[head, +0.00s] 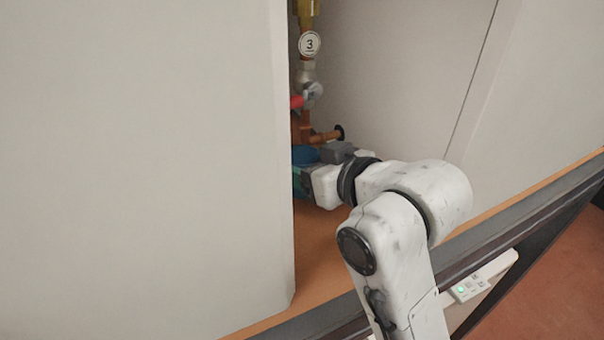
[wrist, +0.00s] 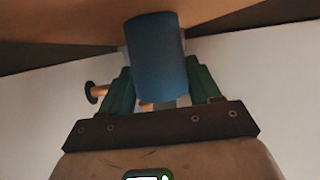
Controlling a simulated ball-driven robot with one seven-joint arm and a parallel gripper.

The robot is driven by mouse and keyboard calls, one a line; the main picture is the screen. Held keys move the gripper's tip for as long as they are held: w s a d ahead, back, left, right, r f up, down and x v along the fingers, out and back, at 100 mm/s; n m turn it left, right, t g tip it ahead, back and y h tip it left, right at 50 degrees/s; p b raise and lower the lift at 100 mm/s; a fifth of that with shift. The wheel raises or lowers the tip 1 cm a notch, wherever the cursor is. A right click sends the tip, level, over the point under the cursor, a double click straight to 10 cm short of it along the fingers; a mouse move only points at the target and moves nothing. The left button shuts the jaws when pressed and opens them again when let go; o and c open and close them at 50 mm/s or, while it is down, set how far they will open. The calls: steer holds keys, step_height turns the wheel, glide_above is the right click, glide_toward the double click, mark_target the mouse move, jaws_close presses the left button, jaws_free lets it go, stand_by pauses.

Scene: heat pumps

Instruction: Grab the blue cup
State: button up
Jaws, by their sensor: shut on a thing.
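The blue cup (wrist: 156,58) shows in the middle of the wrist view, between the two green fingers of my gripper (wrist: 160,82). The fingers are shut on its sides. In the head view only part of the blue cup (head: 304,154) shows, beside my gripper (head: 302,178), in the gap between the pale panels. The panel on the left and my gripper hide the rest of it. I cannot tell whether the cup touches the orange-brown surface.
A large pale panel (head: 140,150) stands close on the left. Behind the cup are copper pipes (head: 320,137), a red-handled valve (head: 297,102) and a tag marked 3 (head: 309,43). The orange-brown shelf (head: 322,245) is clear in front. Its dark edge runs along the front.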

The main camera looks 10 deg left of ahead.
steer(key=c, duration=0.3)
steer(key=shift+r, duration=0.15)
